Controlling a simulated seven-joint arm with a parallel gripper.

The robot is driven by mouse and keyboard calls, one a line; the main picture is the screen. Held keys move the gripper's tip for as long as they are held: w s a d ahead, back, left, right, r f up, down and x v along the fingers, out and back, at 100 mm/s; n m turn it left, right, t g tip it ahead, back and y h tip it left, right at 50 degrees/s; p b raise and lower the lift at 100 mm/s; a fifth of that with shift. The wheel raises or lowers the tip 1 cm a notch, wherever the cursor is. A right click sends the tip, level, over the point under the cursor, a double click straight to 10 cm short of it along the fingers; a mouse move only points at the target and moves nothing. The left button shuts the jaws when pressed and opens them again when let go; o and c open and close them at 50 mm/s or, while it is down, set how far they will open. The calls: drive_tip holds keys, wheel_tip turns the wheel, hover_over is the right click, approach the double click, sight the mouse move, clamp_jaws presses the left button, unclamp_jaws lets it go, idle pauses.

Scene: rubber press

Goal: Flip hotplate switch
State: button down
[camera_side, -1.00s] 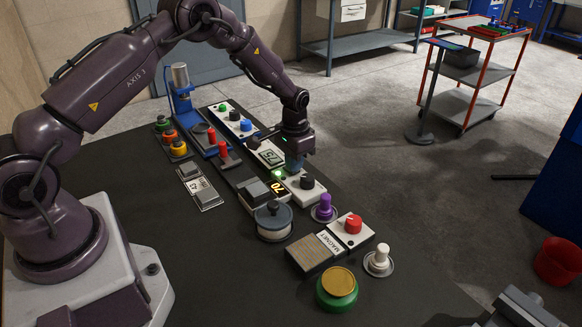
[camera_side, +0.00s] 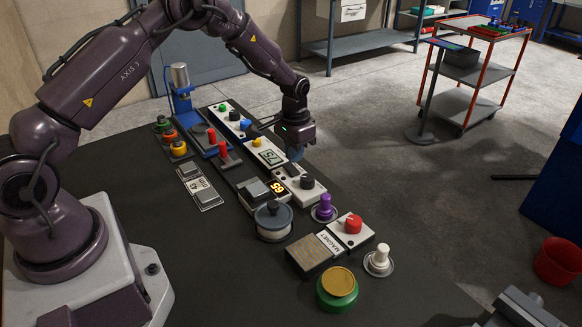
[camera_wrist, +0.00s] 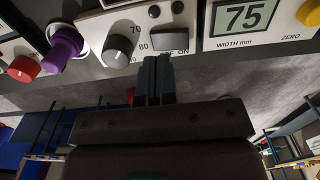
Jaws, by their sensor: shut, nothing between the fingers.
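The hotplate's white control panel (camera_side: 312,189) carries a dark rocker switch (camera_side: 290,169) and a dark knob (camera_side: 307,181). In the wrist view the switch (camera_wrist: 168,38) lies beside a printed "ON", right of the grey knob (camera_wrist: 118,50) with 70 and 80 marks. My gripper (camera_side: 295,155) is shut and empty, just past the panel's far edge near the switch. In the wrist view its fingertips (camera_wrist: 155,60) are close to the switch; I cannot tell whether they touch. The hotplate (camera_side: 258,191) has an orange display (camera_side: 279,186) that seems to read 69.
A width gauge (camera_side: 268,156) reading 75 adjoins the panel; its yellow button (camera_side: 257,142) is near. A purple knob (camera_side: 324,208), a red-knobbed magnet panel (camera_side: 353,230) and a lidded grey pot (camera_side: 273,222) stand nearer the camera.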

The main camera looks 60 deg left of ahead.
sight(294, 172)
drive_tip(key=shift+r, duration=1.8)
drive_tip(key=s, duration=0.2)
drive_tip(key=s+g, duration=0.1)
drive_tip(key=shift+s+d+f+n, duration=0.1)
drive_tip(key=shift+d+f+n, duration=0.2)
drive_tip(key=shift+d+f, duration=0.05)
drive_tip(key=s+d+r+t, duration=0.3)
drive_tip(key=s+d+r, duration=0.1)
drive_tip(key=s+r, duration=0.8)
drive_tip(key=s+d+r+t, duration=0.3)
drive_tip(key=s+d+r, duration=0.2)
drive_tip(key=s+r, duration=0.8)
drive_tip(key=shift+r+t, duration=0.25)
drive_tip(key=shift+t, duration=0.05)
drive_tip(key=shift+s, duration=0.1)
